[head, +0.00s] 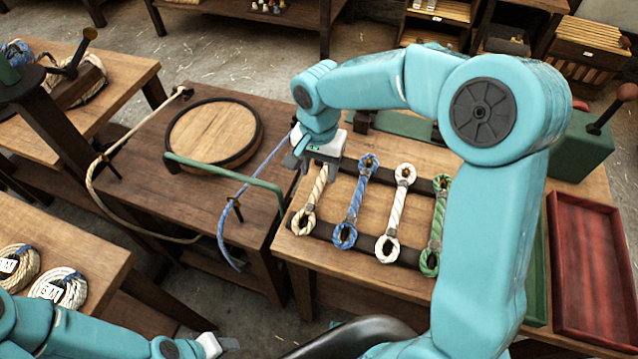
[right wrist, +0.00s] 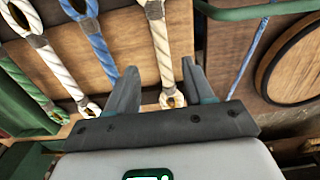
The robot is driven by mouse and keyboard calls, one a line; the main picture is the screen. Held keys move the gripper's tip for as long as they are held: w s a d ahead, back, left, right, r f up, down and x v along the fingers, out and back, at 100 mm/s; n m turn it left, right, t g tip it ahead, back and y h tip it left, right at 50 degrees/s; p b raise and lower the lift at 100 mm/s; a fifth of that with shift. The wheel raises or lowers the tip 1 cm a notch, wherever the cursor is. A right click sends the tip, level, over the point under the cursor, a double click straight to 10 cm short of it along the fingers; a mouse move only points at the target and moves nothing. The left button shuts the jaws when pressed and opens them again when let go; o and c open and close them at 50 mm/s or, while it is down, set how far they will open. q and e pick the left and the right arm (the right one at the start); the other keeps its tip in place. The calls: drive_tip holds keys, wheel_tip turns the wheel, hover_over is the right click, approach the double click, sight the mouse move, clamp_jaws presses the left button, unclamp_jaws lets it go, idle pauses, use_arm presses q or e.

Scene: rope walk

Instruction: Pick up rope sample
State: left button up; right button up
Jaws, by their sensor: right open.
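Several short rope samples with looped ends lie side by side on dark rails on a wooden table. They are a cream-tan sample (head: 309,206), a blue sample (head: 352,207), a white sample (head: 396,212) and a green sample (head: 437,225). My right gripper (head: 319,166) is open over the upper part of the cream-tan sample and hides its far end. In the right wrist view, the cream-tan sample (right wrist: 161,42) runs between the two open fingers. My left gripper (head: 229,344) is low in the head view, away from the samples; its jaws are unclear.
A green bar (head: 225,178) stands on the neighbouring bench, left of my right gripper. A round wooden lid (head: 213,134) and loose ropes lie there. A red tray (head: 592,265) is at the right. Green machinery (head: 582,147) stands behind it.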

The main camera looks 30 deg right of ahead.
sight(319, 183)
drive_tip(key=shift+f, duration=0.35)
drive_tip(key=f, duration=0.3)
drive_tip(key=w+f, duration=0.1)
drive_tip(key=f, duration=0.1)
drive_tip(key=shift+d+f+p, duration=0.25)
drive_tip(key=shift+d+p, duration=0.05)
drive_tip(key=shift+d, duration=0.05)
clamp_jaws()
